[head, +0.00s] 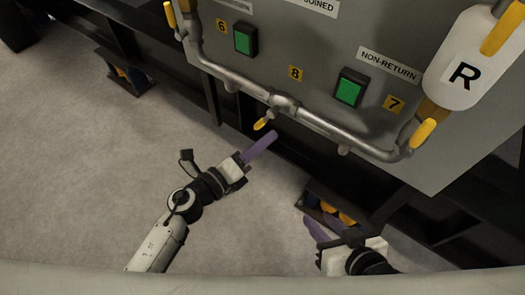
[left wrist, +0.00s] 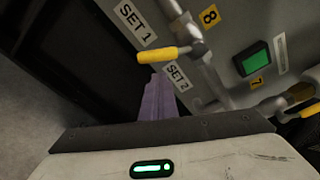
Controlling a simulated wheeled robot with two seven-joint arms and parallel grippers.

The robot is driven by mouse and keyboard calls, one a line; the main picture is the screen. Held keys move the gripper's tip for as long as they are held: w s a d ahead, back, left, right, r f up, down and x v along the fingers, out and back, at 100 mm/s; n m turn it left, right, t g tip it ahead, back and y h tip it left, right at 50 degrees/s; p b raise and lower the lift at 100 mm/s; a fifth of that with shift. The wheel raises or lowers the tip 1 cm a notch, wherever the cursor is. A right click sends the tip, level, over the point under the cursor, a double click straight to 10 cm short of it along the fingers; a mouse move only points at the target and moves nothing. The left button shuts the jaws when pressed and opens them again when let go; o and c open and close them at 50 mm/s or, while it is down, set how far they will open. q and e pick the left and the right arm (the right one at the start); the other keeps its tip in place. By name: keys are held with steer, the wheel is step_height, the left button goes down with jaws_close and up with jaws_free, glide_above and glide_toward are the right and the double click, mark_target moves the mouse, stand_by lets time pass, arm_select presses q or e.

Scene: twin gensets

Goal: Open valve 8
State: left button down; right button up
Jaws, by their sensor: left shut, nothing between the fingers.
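Valve 8 has a short yellow handle (head: 264,124) under the middle of the grey pipe, below the "8" label (head: 295,73). In the left wrist view the yellow handle (left wrist: 163,54) lies crosswise, just beyond my fingertips, with the "8" label (left wrist: 209,16) to its upper right. My left gripper (head: 271,139), with purple fingers, is shut and empty. Its tips appear close below the handle in the head view; the wrist view (left wrist: 157,82) shows a small gap to it. My right gripper (head: 312,224) is low at the right; its finger opening is unclear.
The grey pipe (head: 235,83) runs along the panel, with yellow handles at its left end (head: 170,14) and right end (head: 422,133). Green buttons (head: 244,39) (head: 349,89) and a white "R" tank (head: 468,62) are above.

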arm_select(q)
steer(key=shift+w+a+r, duration=0.3)
steer(key=shift+a+r, duration=0.25)
steer(key=shift+a, duration=0.25)
arm_select(e)
steer(key=shift+s+d+f, duration=0.1)
steer(key=shift+s+d, duration=0.25)
steer(key=shift+s, duration=0.1)
